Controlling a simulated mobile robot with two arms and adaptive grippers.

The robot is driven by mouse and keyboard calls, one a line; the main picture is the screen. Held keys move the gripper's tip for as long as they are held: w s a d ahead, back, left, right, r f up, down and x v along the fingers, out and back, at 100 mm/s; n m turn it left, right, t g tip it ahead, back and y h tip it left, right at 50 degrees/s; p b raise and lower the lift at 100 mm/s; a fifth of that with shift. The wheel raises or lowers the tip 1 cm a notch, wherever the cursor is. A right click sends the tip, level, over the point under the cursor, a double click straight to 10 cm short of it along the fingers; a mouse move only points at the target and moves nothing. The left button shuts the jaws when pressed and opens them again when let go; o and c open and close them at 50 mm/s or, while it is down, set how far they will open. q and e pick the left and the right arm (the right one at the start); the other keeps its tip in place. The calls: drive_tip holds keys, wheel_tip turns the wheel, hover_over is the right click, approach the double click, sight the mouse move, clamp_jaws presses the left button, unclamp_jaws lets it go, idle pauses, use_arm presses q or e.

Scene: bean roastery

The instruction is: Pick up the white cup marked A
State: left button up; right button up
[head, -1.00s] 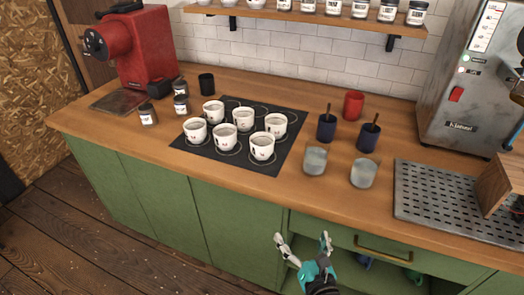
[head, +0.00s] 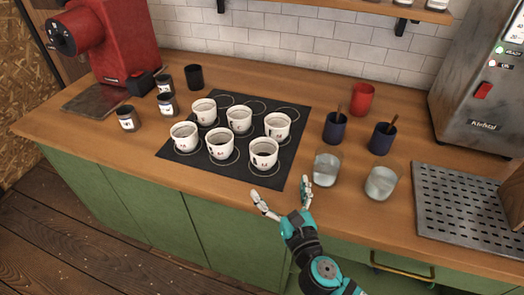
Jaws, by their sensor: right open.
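Several white cups with dark contents stand upright in two rows on a black mat (head: 174,155) with printed rings. The front row has a left cup (head: 184,136), a middle cup (head: 221,145) and a right cup (head: 264,154). The back row has a left cup (head: 204,112), a middle cup (head: 239,120) and a right cup (head: 277,126). Their small marks are too small to read, so I cannot tell which is A. My right gripper (head: 281,189) is open and empty, its fingers spread at the counter's front edge, nearer me than the front right cup. My left gripper is out of view.
Two clear glasses (head: 326,168) (head: 381,183) stand right of the gripper. Behind them are two dark blue cups (head: 334,127) (head: 382,138) with stirrers and a red cup (head: 361,99). Small jars (head: 127,118) and a black cup (head: 194,77) stand left. A perforated tray (head: 465,205) lies right.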

sight(268, 160)
drive_tip(key=x, duration=0.5)
drive_tip(key=shift+w+a+r, duration=0.15)
drive_tip(key=shift+w, duration=0.25)
drive_tip(key=x, duration=0.4)
drive_tip(key=shift+p, duration=0.4)
drive_tip(key=x, duration=0.3)
drive_tip(key=shift+w, duration=0.6)
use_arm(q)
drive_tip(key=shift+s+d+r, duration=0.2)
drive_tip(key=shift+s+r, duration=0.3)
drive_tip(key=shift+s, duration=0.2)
use_arm(e)
drive_tip(key=shift+c, duration=0.4)
drive_tip(key=c, duration=1.3)
